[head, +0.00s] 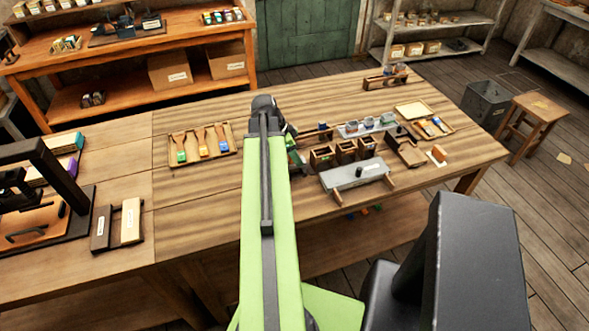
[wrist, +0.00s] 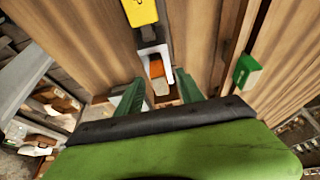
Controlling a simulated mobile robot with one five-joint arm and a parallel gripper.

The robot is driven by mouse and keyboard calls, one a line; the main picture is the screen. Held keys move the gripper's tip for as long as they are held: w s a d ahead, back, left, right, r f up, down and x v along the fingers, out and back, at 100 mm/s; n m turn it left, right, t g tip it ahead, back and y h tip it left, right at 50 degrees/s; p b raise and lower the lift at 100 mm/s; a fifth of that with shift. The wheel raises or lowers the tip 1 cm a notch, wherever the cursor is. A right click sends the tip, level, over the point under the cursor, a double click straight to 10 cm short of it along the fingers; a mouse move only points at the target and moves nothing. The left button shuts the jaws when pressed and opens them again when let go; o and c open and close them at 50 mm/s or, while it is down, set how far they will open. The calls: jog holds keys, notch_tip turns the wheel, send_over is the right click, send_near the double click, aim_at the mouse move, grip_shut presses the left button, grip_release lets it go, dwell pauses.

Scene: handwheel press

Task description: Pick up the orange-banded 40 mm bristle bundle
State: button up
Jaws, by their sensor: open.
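In the wrist view, a small block with an orange band (wrist: 156,69) and a tan end lies just beyond and between my fingertips. It looks like the orange-banded bundle, but its size cannot be read. My gripper (wrist: 158,94) is open, its two green fingers apart, with no visible grip on the block. In the head view my gripper (head: 295,155) is over the bench, left of the small wooden boxes (head: 345,151), and is mostly hidden by my arm. I cannot pick out the bundle with certainty in the head view.
In the wrist view a yellow block (wrist: 140,12) lies beyond the orange one, and a green block (wrist: 247,71) lies to the right. In the head view a tray (head: 172,165) holds banded pieces. Bare bench (head: 205,215) lies left of my arm.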

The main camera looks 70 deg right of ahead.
grip_shut()
dwell(0.5)
